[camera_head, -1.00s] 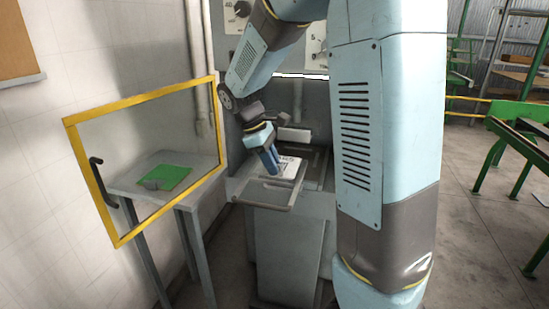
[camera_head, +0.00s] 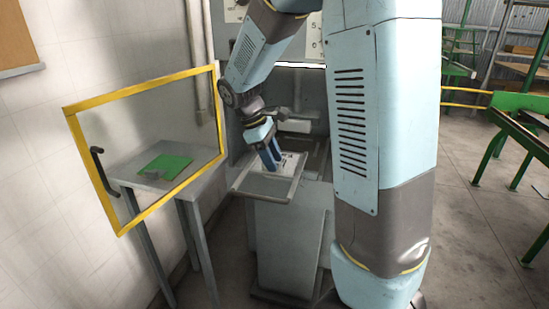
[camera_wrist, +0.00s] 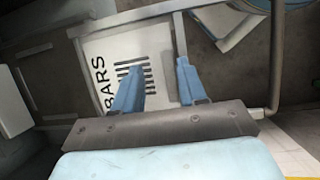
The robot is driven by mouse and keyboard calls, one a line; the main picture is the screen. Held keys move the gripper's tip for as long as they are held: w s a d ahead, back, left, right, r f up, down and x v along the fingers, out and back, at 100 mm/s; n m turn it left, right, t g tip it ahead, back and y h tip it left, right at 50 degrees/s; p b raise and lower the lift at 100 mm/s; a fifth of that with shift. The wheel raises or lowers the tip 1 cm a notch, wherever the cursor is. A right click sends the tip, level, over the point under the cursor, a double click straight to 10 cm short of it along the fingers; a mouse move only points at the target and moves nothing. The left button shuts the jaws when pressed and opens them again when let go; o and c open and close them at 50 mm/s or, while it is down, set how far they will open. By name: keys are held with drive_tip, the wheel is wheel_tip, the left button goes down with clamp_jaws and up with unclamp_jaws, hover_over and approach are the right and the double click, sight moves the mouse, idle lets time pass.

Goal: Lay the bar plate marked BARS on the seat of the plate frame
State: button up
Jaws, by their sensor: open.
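The white bar plate (camera_wrist: 98,50), marked BARS with a row of black bars, lies flat at the plate frame in the wrist view. Its edge lies along a grey crossbar of the plate frame (camera_wrist: 179,32); I cannot tell whether it is fully down on the seat. In the head view the plate (camera_head: 290,163) is partly hidden behind my gripper (camera_head: 274,166). My gripper (camera_wrist: 160,63) is open, with one blue finger over the plate and the other past its edge by the crossbar. The frame's front part (camera_head: 262,193) sticks out toward me.
A yellow-framed clear guard (camera_head: 145,150) with a black handle stands at the left. Behind it a grey side table (camera_head: 205,160) bears a green mat (camera_head: 165,167) with a small grey piece. A white block (camera_head: 296,126) sits at the back of the machine.

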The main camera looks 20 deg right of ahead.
drive_tip(key=shift+a+r, duration=0.2)
drive_tip(key=shift+r, duration=0.1)
drive_tip(key=shift+v, duration=3.6)
drive_tip(key=s+d+r+m+t+y, duration=0.1)
drive_tip(key=s+m, duration=0.4)
drive_tip(key=s, duration=0.5)
drive_tip(key=s+d+r+m+t+y, duration=0.2)
drive_tip(key=s+r+m+t+y, duration=0.1)
drive_tip(key=s, duration=0.6)
drive_tip(key=shift+s+r+m+t, duration=0.5)
drive_tip(key=shift+m+t, duration=0.7)
drive_tip(key=shift+t, duration=0.6)
drive_tip(key=shift+w+r, duration=0.1)
drive_tip(key=shift+c, duration=0.4)
